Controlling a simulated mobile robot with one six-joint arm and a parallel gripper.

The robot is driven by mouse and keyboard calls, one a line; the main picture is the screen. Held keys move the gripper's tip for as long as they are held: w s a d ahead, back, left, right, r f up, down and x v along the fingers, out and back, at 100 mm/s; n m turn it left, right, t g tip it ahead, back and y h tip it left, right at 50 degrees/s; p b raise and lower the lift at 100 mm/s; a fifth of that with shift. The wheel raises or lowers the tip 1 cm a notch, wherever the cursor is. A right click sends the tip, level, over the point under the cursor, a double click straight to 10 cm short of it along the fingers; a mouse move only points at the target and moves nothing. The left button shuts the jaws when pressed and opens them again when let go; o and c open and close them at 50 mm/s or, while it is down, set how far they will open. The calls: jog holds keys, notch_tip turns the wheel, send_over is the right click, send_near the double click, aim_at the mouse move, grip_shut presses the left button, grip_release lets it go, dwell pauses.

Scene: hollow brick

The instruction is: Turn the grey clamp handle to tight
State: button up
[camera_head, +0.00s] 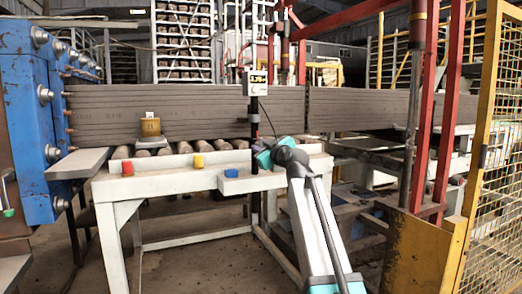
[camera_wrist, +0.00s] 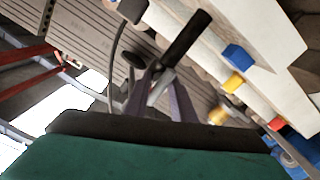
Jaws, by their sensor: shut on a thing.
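In the wrist view, my gripper (camera_wrist: 160,100) has its two purple-grey fingers closed around a small grey piece, the clamp handle (camera_wrist: 161,84). A black rounded bar (camera_wrist: 186,36) extends up and right from that spot; I cannot tell if it is part of the handle. In the head view, my gripper (camera_head: 262,158) is teal and dark and sits beside the black post (camera_head: 255,122), just above the table's front edge. There the handle is hidden or too small to make out, so its angle cannot be read.
The white roller table (camera_head: 180,182) carries red (camera_head: 127,168), yellow (camera_head: 198,162) and blue (camera_head: 231,173) blocks on its front. A display box (camera_head: 257,83) tops the post. Long grey hollow slabs (camera_head: 190,110) lie behind. A yellow mesh guard (camera_head: 497,190) stands right.

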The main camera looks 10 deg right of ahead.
jog(key=o, duration=1)
jog(key=shift+s, duration=0.1)
jog(key=p+v, duration=0.2)
jog(key=v, duration=1.1)
jog(key=shift+s, duration=0.3)
jog(key=shift+d+r, duration=0.1)
